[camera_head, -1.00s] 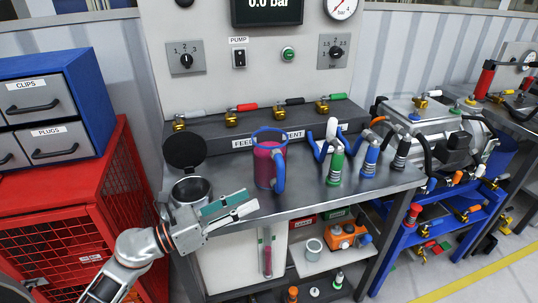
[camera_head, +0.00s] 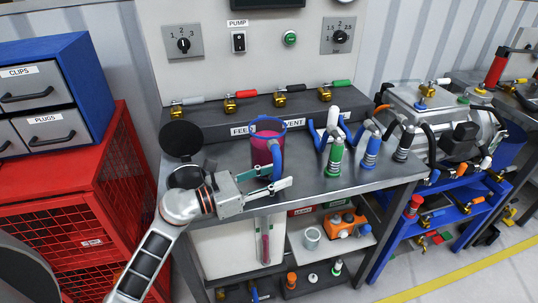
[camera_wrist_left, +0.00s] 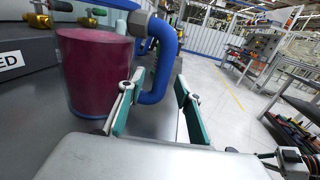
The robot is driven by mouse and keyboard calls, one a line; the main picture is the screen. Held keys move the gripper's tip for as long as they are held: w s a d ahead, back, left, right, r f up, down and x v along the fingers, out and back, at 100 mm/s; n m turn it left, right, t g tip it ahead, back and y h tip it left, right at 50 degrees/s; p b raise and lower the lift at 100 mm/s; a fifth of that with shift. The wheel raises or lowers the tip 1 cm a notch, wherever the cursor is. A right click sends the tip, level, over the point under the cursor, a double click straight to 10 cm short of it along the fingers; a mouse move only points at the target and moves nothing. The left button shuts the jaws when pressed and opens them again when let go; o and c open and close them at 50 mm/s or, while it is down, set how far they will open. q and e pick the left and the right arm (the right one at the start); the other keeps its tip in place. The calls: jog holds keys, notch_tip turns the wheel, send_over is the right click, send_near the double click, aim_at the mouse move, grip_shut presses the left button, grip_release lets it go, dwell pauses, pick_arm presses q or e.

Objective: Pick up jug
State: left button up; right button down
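The jug (camera_head: 264,146) is a dark pink vessel with a blue rim and a blue handle (camera_head: 276,158). It stands upright on the grey metal bench (camera_head: 330,195). In the left wrist view, the jug's body (camera_wrist_left: 95,75) is at the left and its handle (camera_wrist_left: 165,50) curves down between my fingers. My left gripper (camera_head: 274,180) is open, its two green-padded fingers on either side of the handle's lower part. The fingers (camera_wrist_left: 157,100) look apart from the handle; contact is not clear. My right gripper is not in view.
A round metal pot (camera_head: 186,176) with a raised black lid stands left of the jug, partly behind my arm. Upright green and blue hose fittings (camera_head: 335,155) stand to its right. A dark ledge (camera_head: 215,128) with valves runs behind. A red cabinet (camera_head: 70,215) is at the left.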

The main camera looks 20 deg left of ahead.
pick_arm(q)
jog(key=shift+w+d, duration=0.2)
grip_shut()
jog(key=shift+r, duration=0.15)
